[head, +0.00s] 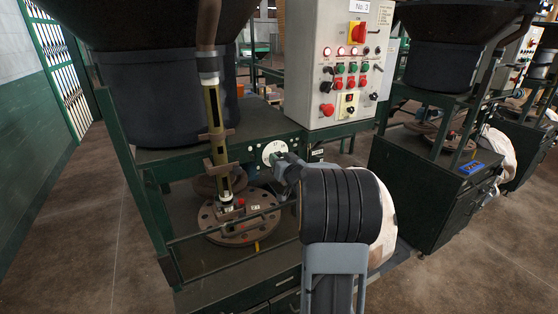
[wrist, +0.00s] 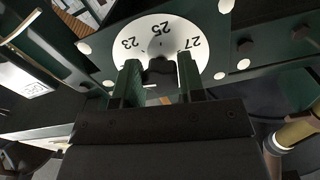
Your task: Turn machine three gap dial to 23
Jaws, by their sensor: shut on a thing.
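The gap dial is a white disc with black numerals 23, 25 and 27, seen rotated in the wrist view (wrist: 152,38). In the head view the dial (head: 268,149) sits on the green frame rail below the control box marked No. 3 (head: 359,7). A dark knob (wrist: 160,68) stands at the dial's centre. My gripper (wrist: 161,76) is shut on this knob, one green finger on each side. The 25 lies above the knob, 23 to the left and 27 to the right. I cannot read the exact setting. In the head view my gripper (head: 280,160) touches the dial area, and my arm hides what is behind it.
The control box (head: 322,60) with red, green and black buttons stands above the dial. A round bolted flange (head: 240,228) and a yellow-green tube (head: 215,115) stand left of my gripper. A green rail (head: 205,232) crosses in front. Brown floor is open at left.

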